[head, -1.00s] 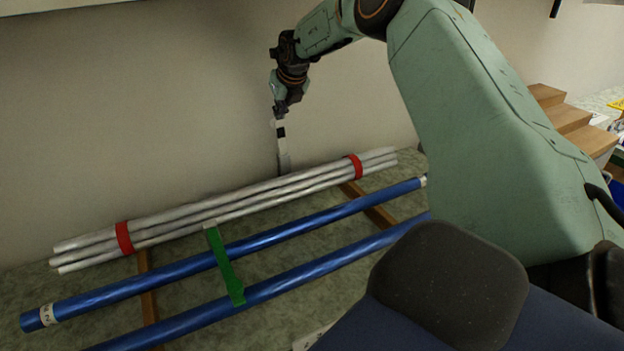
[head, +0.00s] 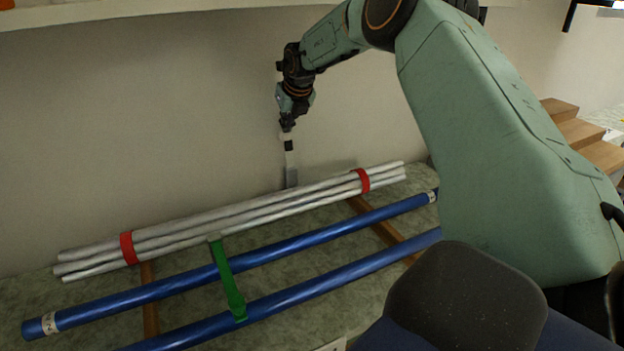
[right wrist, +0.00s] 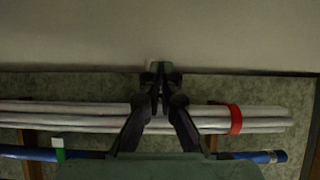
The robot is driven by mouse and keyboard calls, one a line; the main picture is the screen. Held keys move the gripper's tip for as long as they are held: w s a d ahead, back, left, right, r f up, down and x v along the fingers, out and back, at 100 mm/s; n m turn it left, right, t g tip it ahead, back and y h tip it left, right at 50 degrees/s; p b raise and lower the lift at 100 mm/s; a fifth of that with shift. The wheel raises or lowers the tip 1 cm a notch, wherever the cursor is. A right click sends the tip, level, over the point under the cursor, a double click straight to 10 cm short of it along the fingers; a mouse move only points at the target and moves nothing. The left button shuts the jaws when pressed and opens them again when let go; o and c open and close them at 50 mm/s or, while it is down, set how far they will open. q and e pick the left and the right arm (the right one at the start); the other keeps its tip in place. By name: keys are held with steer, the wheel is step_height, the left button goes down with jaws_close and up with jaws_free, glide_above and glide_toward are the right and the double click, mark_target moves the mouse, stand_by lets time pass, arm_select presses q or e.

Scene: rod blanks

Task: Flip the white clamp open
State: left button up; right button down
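The white clamp (head: 291,177) is a narrow pale strip. In the head view it stands nearly upright behind the bundle of pale rods (head: 245,213), clear of their tops. My right gripper (head: 288,130) points down at its upper end. In the right wrist view the fingertips of my right gripper (right wrist: 160,69) come together just beyond the rods (right wrist: 75,113), with a small pale piece of the clamp (right wrist: 152,64) between and beside them. The fingers hide most of the clamp there. My left gripper is out of view.
Red bands (head: 129,247) circle the pale rods. In front, a green clamp (head: 229,280) lies across two blue rods (head: 330,233). Wooden bars (head: 150,300) run underneath. The wall (head: 150,120) rises close behind. Wooden steps (head: 575,130) stand at the right.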

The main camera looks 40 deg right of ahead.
steer(key=shift+s+a+r, duration=0.1)
steer(key=shift+s+r, duration=0.1)
steer(key=shift+s, duration=0.1)
steer(key=s+a, duration=0.3)
steer(key=s, duration=0.8)
steer(key=shift+a+r, duration=0.25)
steer(key=shift+s, duration=0.15)
steer(key=shift+a+f, duration=0.1)
